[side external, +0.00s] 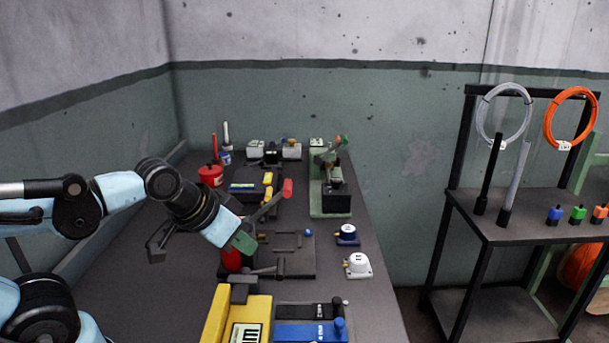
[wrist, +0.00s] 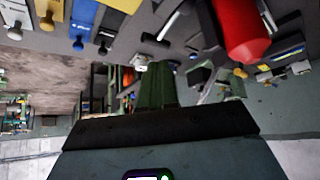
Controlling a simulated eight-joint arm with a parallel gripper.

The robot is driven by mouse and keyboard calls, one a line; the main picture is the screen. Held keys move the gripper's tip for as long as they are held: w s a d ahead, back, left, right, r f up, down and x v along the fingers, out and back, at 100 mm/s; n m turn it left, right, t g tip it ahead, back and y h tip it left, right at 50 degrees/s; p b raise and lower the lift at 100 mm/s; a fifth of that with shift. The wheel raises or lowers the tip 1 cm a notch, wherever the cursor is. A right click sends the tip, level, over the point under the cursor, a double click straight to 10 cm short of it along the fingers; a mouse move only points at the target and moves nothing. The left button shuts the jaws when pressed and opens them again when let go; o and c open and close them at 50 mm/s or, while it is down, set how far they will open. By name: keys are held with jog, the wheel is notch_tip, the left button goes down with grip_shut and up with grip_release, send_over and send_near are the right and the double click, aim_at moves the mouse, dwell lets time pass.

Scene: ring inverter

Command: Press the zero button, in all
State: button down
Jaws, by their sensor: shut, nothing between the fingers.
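My gripper (side external: 245,243) is over the middle of the workbench, its green fingers shut and empty, pointing down and to the right. In the wrist view the closed green fingers (wrist: 158,85) point up the picture. No button marked zero can be made out. A black device with a lit display (side external: 244,187) and yellow parts stands behind my gripper. A yellow device with a display (side external: 246,333) is at the front edge. A red rounded object (side external: 231,260) is just below my gripper; I cannot tell whether they touch.
A red-tipped lever (side external: 287,188) rises close behind my gripper. A black plate fixture (side external: 293,256), a blue-based part (side external: 346,235) and a white round part (side external: 357,265) lie to its right. A green-based press (side external: 330,200) stands farther back. A black shelf (side external: 530,215) is at right.

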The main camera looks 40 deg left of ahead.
notch_tip(320, 180, up, 11)
jog(key=w+r+m+h, duration=0.1)
jog(key=w+m, duration=0.1)
jog(key=w, duration=0.2)
jog(key=w+a+m, duration=0.1)
jog(key=w+m, duration=0.2)
jog(key=w, duration=0.1)
jog(key=w+a+r+m+g+h, duration=0.1)
jog(key=w+m, duration=0.2)
jog(key=shift+w+r+h, duration=0.3)
jog(key=shift+w+r, duration=0.05)
jog(key=shift+w, duration=0.05)
jog(key=w+a+m+h, duration=0.2)
jog(key=w+a+m, duration=0.1)
jog(key=w+m, duration=0.3)
jog(key=m+t+h, duration=0.1)
jog(key=m, duration=0.2)
send_over(304, 232)
notch_tip(304, 232, down, 15)
jog(key=shift+f, duration=4.4)
